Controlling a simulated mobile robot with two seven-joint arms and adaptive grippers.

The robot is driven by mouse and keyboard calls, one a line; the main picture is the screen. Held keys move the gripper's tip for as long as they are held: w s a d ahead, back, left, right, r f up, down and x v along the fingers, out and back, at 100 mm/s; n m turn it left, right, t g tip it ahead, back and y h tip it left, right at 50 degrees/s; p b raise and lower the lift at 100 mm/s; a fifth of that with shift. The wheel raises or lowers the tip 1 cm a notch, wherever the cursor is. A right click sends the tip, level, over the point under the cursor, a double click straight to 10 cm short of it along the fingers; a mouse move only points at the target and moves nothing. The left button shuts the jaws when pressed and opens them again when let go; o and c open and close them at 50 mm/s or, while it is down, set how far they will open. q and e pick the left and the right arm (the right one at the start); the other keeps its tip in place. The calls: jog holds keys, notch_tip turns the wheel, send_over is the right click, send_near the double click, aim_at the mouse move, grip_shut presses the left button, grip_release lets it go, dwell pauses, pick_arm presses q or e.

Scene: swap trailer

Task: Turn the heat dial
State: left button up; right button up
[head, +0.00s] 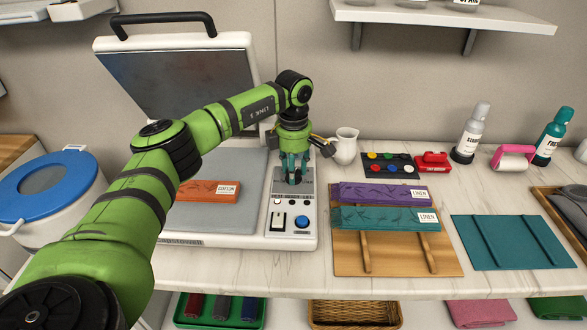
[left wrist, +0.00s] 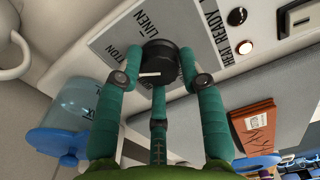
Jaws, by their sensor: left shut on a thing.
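My left gripper (head: 293,178) reaches down from above onto the control panel (head: 307,188) at the right side of the open heat press. In the left wrist view its teal fingers (left wrist: 160,85) are shut around the black heat dial (left wrist: 160,56). A white pointer line on the dial's face points left in that view. "LINEN" and the end of another word, "TON", show on the panel beside the dial. A small lamp (left wrist: 246,47) by the words "HEAT READY" looks lit. In the head view the fingers mostly hide the dial. My right gripper is not in view.
An orange packet labelled COTTON (head: 205,192) lies on the press's grey bed. A white jug (head: 345,146) stands close behind to the right. Purple (head: 375,193) and teal (head: 375,218) LINEN packets lie right on a wooden board.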

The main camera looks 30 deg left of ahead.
pick_arm(q)
jog(key=shift+s+f, duration=0.1)
jog(key=shift+f, duration=0.05)
dwell(0.4)
jog(key=o, duration=1.1)
jog(key=shift+o, duration=0.2)
jog(key=shift+r, duration=0.35)
notch_tip(320, 180, up, 12)
jog(key=shift+f, duration=0.25)
jog(key=shift+f, duration=0.1)
